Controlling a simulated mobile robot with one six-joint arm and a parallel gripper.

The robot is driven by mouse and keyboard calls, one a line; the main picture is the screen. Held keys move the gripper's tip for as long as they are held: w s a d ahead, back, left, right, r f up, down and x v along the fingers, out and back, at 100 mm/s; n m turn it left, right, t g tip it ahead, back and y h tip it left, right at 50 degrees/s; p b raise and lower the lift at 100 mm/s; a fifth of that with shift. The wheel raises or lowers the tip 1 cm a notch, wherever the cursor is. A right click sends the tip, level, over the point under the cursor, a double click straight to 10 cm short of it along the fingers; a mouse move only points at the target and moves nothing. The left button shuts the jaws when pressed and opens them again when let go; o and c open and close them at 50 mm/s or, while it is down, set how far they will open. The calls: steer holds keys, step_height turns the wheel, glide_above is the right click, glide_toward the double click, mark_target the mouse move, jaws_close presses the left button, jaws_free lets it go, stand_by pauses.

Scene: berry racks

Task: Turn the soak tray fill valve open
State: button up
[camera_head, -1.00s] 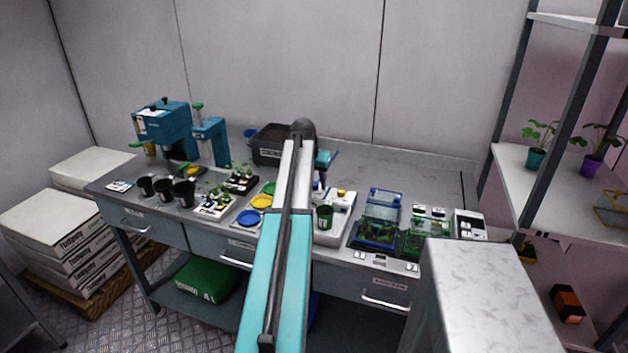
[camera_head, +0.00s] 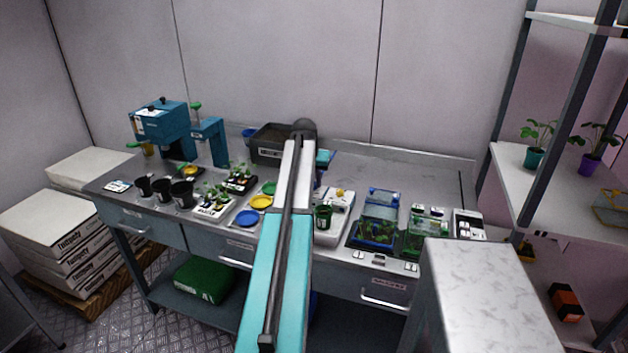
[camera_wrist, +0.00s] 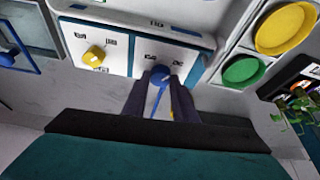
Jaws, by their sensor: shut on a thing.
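In the wrist view a white and blue panel carries two knobs. A blue knob (camera_wrist: 160,76) with a thin blue stem sits at the panel's lower edge. A yellow knob (camera_wrist: 93,56) sits to its left. My gripper (camera_wrist: 164,88) is shut on the blue knob, with one dark finger on each side of it. Small dark markings beside the knobs are too small to read. I cannot tell from the picture how far the blue knob is turned. In the head view my arm hides the gripper and the blue knob.
Yellow (camera_wrist: 285,28) and green (camera_wrist: 242,71) round dishes lie right of the panel, with seedlings beyond. In the head view black pots (camera_head: 181,193) stand left on the bench. Blue-framed clear trays (camera_head: 380,222) stand right of my arm. A white-topped cabinet (camera_head: 485,275) stands front right.

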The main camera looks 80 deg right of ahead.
steer(key=n, duration=0.2)
steer(key=n+t, duration=0.1)
steer(key=n, duration=0.1)
steer(key=shift+s+a+f, duration=0.15)
steer(key=shift+s+a, duration=0.05)
steer(key=shift+s, duration=0.15)
steer(key=n, duration=0.1)
steer(key=n+t, duration=0.1)
steer(key=n, duration=0.1)
steer(key=n+t+y, duration=0.1)
steer(key=shift+s+d+n, duration=0.15)
steer(key=shift+s+n, duration=0.1)
steer(key=shift+n, duration=0.05)
steer(key=n, duration=0.2)
steer(key=n+t+y, duration=0.1)
steer(key=n, duration=0.1)
steer(key=shift+s+d+b, duration=0.15)
steer(key=shift+d+b, duration=0.05)
steer(key=shift+b, duration=0.2)
steer(key=n+y, duration=0.1)
steer(key=n, duration=0.3)
steer(key=shift+t+y+b, duration=0.4)
steer(key=shift+n, duration=0.3)
steer(key=o, duration=1)
steer(key=shift+o, duration=0.2)
